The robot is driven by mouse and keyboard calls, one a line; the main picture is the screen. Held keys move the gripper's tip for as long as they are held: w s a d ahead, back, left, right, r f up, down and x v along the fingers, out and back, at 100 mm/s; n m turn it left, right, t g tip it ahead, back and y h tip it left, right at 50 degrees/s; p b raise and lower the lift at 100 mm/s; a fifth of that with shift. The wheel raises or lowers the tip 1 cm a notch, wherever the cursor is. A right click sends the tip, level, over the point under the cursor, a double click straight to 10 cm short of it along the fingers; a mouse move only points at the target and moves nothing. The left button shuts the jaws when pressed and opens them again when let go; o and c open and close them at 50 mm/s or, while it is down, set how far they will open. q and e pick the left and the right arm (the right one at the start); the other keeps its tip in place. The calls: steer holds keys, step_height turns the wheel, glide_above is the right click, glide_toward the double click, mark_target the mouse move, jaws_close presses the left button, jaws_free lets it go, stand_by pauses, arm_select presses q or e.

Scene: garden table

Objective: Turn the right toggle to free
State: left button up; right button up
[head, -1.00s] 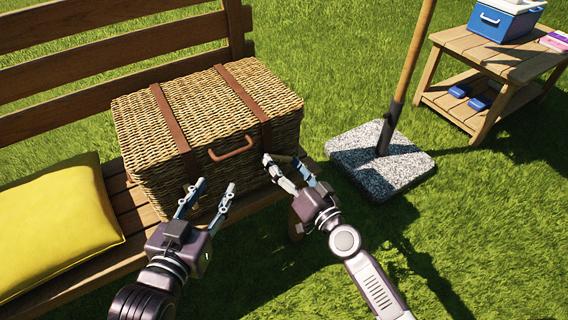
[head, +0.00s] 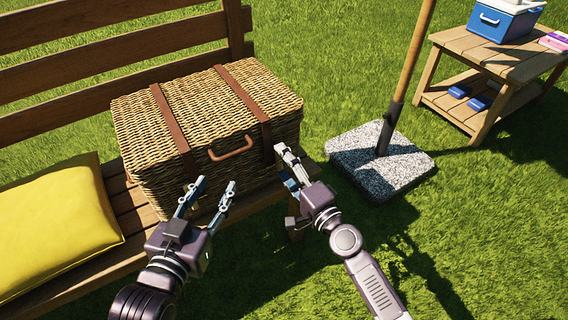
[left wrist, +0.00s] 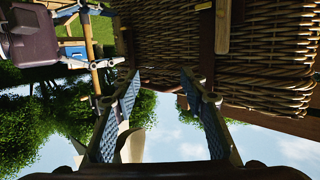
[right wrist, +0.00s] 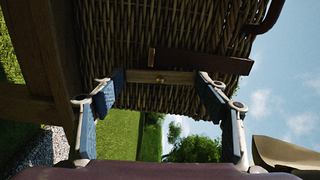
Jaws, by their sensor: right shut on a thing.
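The wicker hamper (head: 200,110) stands shut on the bench, with two brown straps over its lid. The right toggle is a short wooden bar (right wrist: 160,77) on its front; it lies roughly parallel to the strap end (right wrist: 205,62) in the right wrist view. My right gripper (head: 284,162) is at the hamper's right front, its two fingertips shut on the bar's ends. In the head view the gripper hides this toggle. My left gripper (head: 216,183) is open and empty before the front. Another wooden bar (left wrist: 222,27) shows in the left wrist view.
A brown carry handle (head: 231,149) juts from the hamper front between the grippers. A yellow cushion (head: 55,225) lies on the bench (head: 130,222) at left. A pole in a stone base (head: 370,165) stands to the right. Open grass lies in front.

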steer(key=shift+m, duration=0.8)
steer(key=o, duration=1.2)
steer(key=shift+c, duration=0.2)
steer(key=v, duration=1.2)
